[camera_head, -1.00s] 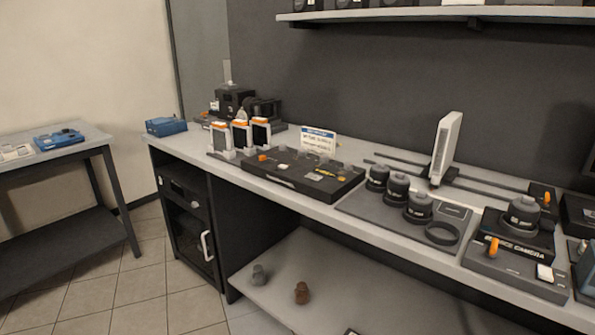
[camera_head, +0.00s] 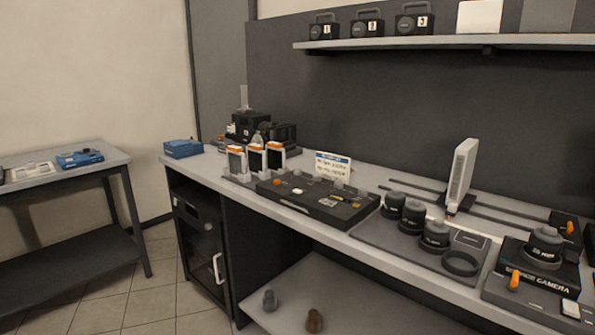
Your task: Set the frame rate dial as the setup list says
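A black block labelled as a camera (camera_head: 537,266) with a round dark knob or lens (camera_head: 544,247) on top stands at the right end of the bench. An orange lever (camera_head: 514,279) and a white button (camera_head: 570,308) are on the base in front of it. I cannot tell which part is the frame rate dial. A white card with a blue header (camera_head: 332,166) stands behind a black tray (camera_head: 312,207); its small text is not readable, and I cannot tell if it is the setup list. Neither of my grippers is in view.
The long grey bench (camera_head: 345,239) carries several dark lenses (camera_head: 435,235), a ring (camera_head: 461,263), an upright white panel (camera_head: 461,174) on rails and orange-topped units (camera_head: 255,159). A shelf (camera_head: 450,42) holds numbered black cases. A side table (camera_head: 110,163) stands left, with tiled floor between.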

